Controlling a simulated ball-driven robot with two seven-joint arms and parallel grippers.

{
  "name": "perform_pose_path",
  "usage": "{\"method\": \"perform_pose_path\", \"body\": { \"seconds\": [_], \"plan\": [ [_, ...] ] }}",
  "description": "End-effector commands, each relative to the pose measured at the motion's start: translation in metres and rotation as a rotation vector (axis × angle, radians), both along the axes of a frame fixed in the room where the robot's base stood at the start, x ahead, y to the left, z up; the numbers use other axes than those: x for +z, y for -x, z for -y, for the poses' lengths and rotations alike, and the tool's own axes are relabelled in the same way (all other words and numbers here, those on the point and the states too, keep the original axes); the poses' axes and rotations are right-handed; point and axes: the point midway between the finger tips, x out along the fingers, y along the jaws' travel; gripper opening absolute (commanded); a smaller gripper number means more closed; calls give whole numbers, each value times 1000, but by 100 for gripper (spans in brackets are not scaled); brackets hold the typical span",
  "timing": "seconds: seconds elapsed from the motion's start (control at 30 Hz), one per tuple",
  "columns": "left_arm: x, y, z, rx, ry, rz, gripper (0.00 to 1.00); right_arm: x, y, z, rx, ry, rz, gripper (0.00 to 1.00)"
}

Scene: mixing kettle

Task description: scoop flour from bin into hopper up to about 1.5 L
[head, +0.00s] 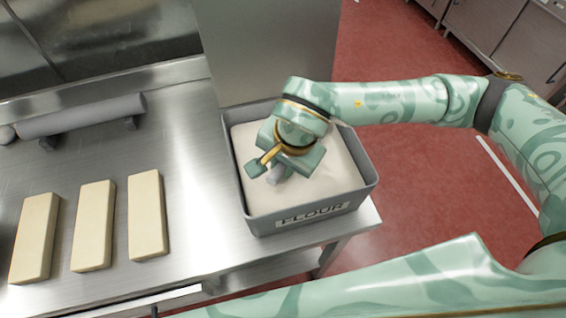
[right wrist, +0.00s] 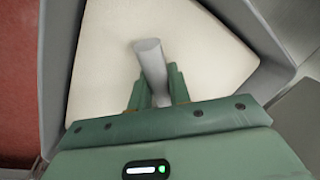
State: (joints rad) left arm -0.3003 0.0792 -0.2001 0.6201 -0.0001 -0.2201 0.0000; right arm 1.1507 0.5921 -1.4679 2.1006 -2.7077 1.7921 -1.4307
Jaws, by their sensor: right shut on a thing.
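The grey bin labelled FLOUR (head: 309,217) stands at the right end of the steel table, filled with pale flour (head: 333,170). My right gripper (head: 274,172) is over the flour inside the bin's outline, pointing down. It is shut on a grey handle (head: 275,175), likely the scoop's, which also shows between the fingers in the right wrist view (right wrist: 150,62). The scoop's bowl is not visible; I cannot tell whether it is in the flour. In the right wrist view the flour (right wrist: 110,60) surrounds the handle. The hopper is not clearly in view. My left gripper is not in view.
Three pale blocks (head: 146,215) lie in a row on the steel table (head: 195,180) left of the bin. A grey cylinder (head: 85,116) on supports lies at the back left. A grey upright panel (head: 265,50) stands behind the bin. Red floor (head: 420,180) shows right.

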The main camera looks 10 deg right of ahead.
Motion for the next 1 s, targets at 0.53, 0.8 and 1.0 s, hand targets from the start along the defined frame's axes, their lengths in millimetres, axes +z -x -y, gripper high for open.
{"method": "perform_pose_path", "body": {
  "seconds": [0.53,0.8,1.0],
  "plan": [
    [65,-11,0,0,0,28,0,97,-1,0,0,-1,5,0],
    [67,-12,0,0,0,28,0,103,0,0,0,-1,2,0],
    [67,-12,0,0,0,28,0,102,0,0,0,-1,2,0]
  ]
}}
